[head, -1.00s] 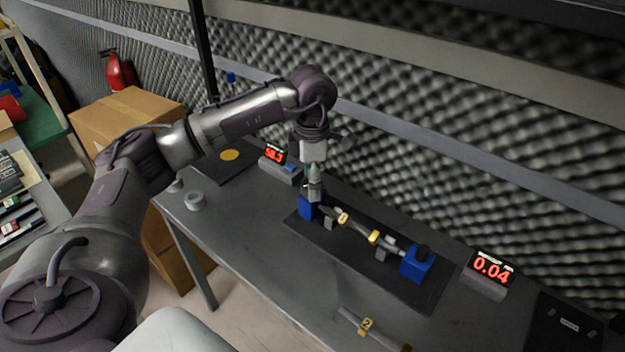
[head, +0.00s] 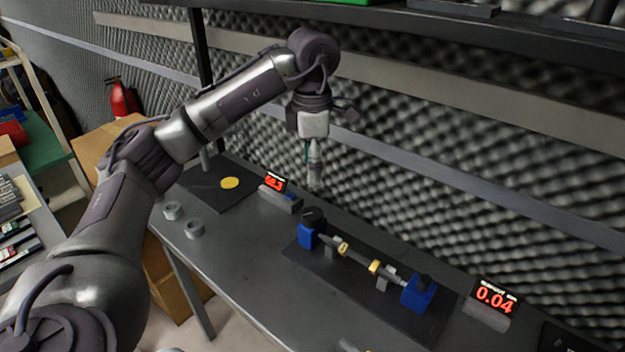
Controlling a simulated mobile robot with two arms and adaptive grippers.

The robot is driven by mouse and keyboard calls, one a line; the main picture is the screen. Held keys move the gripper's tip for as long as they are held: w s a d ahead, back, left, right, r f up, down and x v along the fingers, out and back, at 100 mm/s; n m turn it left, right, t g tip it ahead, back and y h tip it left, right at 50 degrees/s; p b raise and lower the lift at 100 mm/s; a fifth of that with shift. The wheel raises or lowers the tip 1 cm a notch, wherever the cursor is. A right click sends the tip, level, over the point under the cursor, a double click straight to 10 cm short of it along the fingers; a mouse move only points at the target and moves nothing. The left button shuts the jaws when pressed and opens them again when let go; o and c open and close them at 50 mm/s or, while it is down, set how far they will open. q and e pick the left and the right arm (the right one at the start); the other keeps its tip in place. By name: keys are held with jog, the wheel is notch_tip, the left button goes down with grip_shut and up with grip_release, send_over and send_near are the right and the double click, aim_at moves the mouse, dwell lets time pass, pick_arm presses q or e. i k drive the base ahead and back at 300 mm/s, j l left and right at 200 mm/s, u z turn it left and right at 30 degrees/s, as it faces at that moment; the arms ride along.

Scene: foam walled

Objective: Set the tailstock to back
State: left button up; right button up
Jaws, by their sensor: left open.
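A bench fixture has a dark base plate (head: 385,305) with two blue end blocks. The left blue block (head: 309,236) has a black knob (head: 312,215) on top. The right blue block (head: 418,293) also has a black knob (head: 424,280). A grey shaft (head: 358,259) with yellow tags lies on supports between them. Which block is the tailstock, I cannot tell. My left gripper (head: 315,182) points down, open and empty, above and apart from the left block's knob. My right gripper is not in view.
A red-digit display (head: 492,298) reading 0.04 stands right of the fixture. Another display (head: 277,184) stands behind left. Grey rings (head: 194,228) and a dark mat (head: 222,184) with a yellow disc (head: 229,183) lie at left. A foam wall (head: 480,190) stands close behind.

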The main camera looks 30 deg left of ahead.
aim_at(417, 294)
jog(key=k, duration=1.5)
